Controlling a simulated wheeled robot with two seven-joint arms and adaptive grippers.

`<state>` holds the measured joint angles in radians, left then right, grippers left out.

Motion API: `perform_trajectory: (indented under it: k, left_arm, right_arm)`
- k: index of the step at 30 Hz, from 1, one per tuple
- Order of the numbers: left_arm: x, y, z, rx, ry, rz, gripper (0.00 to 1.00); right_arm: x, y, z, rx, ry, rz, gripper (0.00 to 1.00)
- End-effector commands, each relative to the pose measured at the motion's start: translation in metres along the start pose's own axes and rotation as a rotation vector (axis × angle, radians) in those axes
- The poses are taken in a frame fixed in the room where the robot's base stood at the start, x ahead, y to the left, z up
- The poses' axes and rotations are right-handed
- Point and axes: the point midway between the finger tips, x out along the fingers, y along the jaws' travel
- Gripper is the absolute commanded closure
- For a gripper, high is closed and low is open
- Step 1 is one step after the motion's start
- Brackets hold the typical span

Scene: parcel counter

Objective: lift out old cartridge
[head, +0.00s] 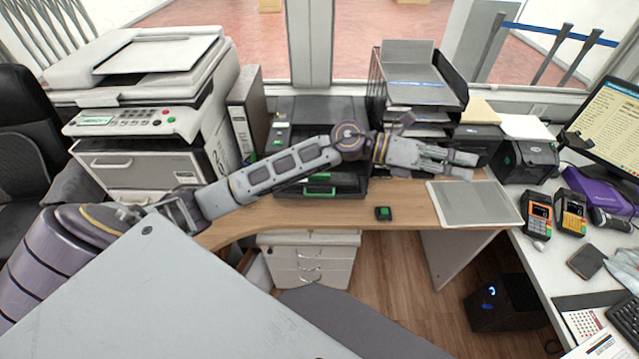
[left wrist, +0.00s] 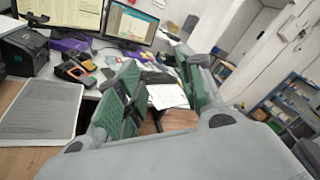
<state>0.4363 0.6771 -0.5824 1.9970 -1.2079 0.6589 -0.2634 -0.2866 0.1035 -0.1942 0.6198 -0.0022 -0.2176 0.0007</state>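A black printer (head: 290,112) stands on the wooden desk, partly hidden behind my left arm. A green handle (head: 319,190) shows low on its front, just below my arm. I cannot tell whether this is on a cartridge. A small black block with a green top (head: 383,213) lies on the desk near its front edge; I cannot tell if it is a cartridge. My left gripper (head: 474,166) is right of the printer, above the desk by the grey mat. In the left wrist view its green-padded fingers (left wrist: 158,80) are apart with nothing between them. My right gripper is out of view.
A grey mat (head: 475,204) lies at the desk's right end. A stacked paper tray (head: 415,92) stands right of the printer, a binder (head: 246,112) and large copier (head: 150,110) left. The side counter holds card terminals (head: 538,214) and a monitor (head: 611,115).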

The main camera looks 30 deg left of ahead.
Motion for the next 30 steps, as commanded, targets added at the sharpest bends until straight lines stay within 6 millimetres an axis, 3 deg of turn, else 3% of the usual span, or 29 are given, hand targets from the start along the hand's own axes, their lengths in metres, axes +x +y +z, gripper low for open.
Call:
perform_trajectory:
  k: [8, 14, 23, 30]
  left_arm:
    - [-0.023, 0.035, -0.028, 0.187, 0.303, 0.108, 0.62]
    - [-0.057, 0.067, -0.041, 0.288, 0.522, 0.207, 0.62]
    - [-0.133, 0.113, -0.042, 0.381, 0.844, 0.39, 0.62]
    - [-0.211, 0.137, -0.025, 0.396, 1.089, 0.559, 0.62]
  right_arm:
    - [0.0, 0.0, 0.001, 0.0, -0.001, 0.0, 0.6]
    - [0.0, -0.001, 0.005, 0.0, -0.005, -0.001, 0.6]
    - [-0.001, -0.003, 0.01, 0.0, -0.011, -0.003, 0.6]
    - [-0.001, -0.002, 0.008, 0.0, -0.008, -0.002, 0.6]
